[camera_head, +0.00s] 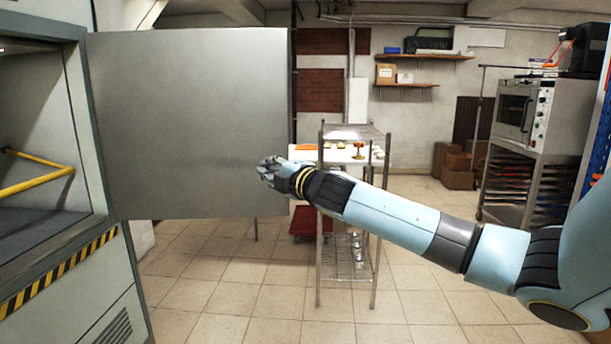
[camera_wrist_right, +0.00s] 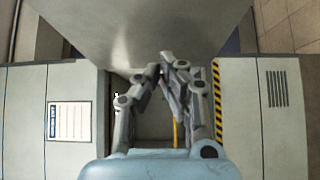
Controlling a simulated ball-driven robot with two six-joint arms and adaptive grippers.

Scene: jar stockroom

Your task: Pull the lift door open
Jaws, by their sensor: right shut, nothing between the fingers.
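The lift door (camera_head: 190,120) is a plain grey metal panel that stands swung open from the left side of the head view. The lift opening (camera_head: 35,130) beside it shows a yellow rail (camera_head: 35,182) inside. My right gripper (camera_head: 264,172) is in front of the door's lower right part, near its free edge. In the right wrist view the door (camera_wrist_right: 140,30) spans the top, and the gripper's fingertips (camera_wrist_right: 167,62) are together with nothing between them. Whether the fingers touch the door I cannot tell. My left gripper is not in view.
A wire rack (camera_head: 347,270) with small items stands behind my right arm. An oven (camera_head: 525,110) on a tray stand is at the right, with cardboard boxes (camera_head: 458,165) beyond. Yellow-black striping (camera_head: 60,275) edges the lift sill. Tiled floor (camera_head: 210,290) is clear below the door.

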